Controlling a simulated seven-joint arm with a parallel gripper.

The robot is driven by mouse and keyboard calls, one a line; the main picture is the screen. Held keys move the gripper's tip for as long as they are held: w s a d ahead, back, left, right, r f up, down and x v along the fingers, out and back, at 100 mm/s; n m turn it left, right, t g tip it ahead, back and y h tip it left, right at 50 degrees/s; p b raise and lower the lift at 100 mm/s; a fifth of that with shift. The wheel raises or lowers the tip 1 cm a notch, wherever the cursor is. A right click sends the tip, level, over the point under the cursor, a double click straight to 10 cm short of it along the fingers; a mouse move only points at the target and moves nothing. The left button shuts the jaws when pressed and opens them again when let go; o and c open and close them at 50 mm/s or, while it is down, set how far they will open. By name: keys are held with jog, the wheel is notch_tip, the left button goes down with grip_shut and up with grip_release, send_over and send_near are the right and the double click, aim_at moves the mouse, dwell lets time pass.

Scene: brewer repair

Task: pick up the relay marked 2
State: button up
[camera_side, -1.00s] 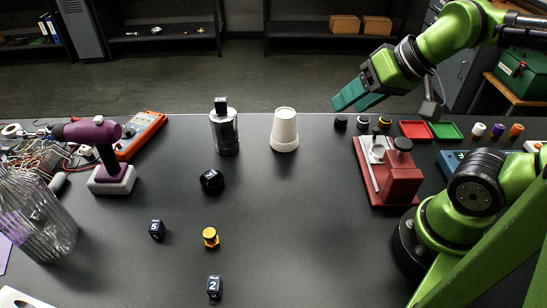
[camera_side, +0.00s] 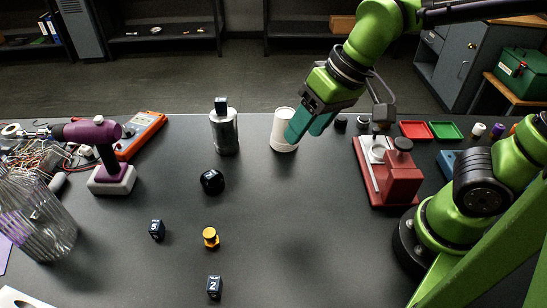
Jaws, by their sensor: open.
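The relay marked 2 (camera_side: 214,287) is a small dark block with a white 2 on its face. It stands on the dark table near the front edge of the picture. My gripper (camera_side: 304,128) has teal fingers and is in the air at upper middle, in front of part of the white cup in the picture. It is open and empty, up and to the right of the relay, well apart from it. Another dark relay marked 5 (camera_side: 157,230) stands to the left and farther back.
A yellow-orange part (camera_side: 210,237) and a black round part (camera_side: 212,181) stand behind the relay. A metal canister (camera_side: 224,133), white cup (camera_side: 283,145), red press (camera_side: 392,183), purple drill (camera_side: 98,145) and ribbed glass (camera_side: 37,215) surround open table. The middle right is clear.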

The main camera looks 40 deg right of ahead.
jog(key=w+a+f+g, duration=0.1)
jog(key=a+f+g, duration=0.1)
jog(key=a, duration=0.7)
jog(key=m+g+h, duration=0.2)
jog(key=m+h, duration=0.1)
jog(key=m, duration=0.5)
send_over(213, 283)
notch_tip(213, 283, down, 14)
jog(key=shift+w+a+f, duration=0.1)
jog(key=shift+a, duration=0.05)
jog(key=shift+d+f, duration=0.2)
jog(key=shift+f, duration=2.45)
jog(key=shift+c, duration=0.4)
grip_shut()
